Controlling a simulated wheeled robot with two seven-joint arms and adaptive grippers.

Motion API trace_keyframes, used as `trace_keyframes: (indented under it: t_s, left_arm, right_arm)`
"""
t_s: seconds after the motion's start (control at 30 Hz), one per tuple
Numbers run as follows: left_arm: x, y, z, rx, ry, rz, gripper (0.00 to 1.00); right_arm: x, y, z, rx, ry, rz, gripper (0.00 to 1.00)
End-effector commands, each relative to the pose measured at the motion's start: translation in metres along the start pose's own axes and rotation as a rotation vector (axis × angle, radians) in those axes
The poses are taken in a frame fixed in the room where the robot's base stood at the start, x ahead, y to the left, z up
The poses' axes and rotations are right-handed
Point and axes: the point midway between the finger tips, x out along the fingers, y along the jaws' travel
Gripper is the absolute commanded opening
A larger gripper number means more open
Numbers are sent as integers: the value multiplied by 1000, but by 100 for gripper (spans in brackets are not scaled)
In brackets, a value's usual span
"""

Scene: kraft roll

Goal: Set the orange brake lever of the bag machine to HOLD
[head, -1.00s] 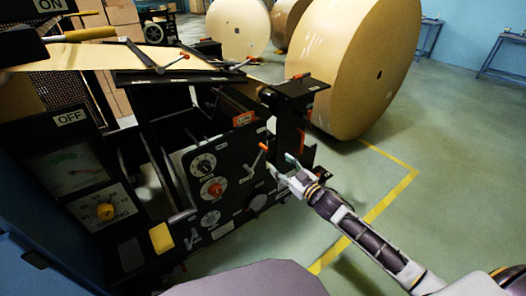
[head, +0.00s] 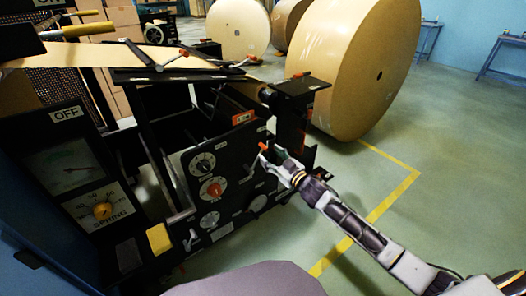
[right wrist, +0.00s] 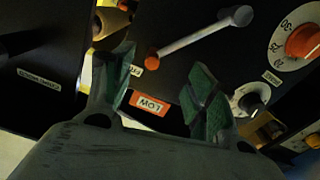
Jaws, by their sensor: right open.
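The brake lever is a grey rod with an orange tip on the black front panel of the bag machine (head: 228,200). Its orange tip (head: 263,147) shows in the head view beside my right gripper (head: 276,161). In the right wrist view the lever (right wrist: 195,38) slants from its pivot at upper right down to the orange tip, just beyond the gap between the fingers. My right gripper (right wrist: 163,85) is open, its green-padded fingertips apart with nothing between them. An orange LOW label (right wrist: 149,104) shows between the fingers; a white label by the tip is partly hidden. My left gripper is out of view.
Dials (head: 212,188) sit on the panel left of the lever. A dark bracket (head: 291,110) stands just above my right gripper. A large kraft roll (head: 358,65) stands behind. The green floor (head: 450,180) at right is clear, with a yellow line.

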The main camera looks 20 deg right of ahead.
Motion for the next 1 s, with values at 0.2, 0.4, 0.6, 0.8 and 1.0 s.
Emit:
trace_keyframes:
  t_s: [0.2,0.4,0.6,0.8,1.0]
  left_arm:
    - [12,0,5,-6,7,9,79]
    - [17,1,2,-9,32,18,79]
    - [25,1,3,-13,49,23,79]
    - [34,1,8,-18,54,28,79]
    - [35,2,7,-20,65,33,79]
  right_arm:
    - [15,0,0,0,0,1,57]
    - [28,0,0,0,0,1,57]
    - [41,0,0,0,1,1,57]
    - [52,0,0,0,1,1,57]
    - [57,0,0,0,0,0,57]
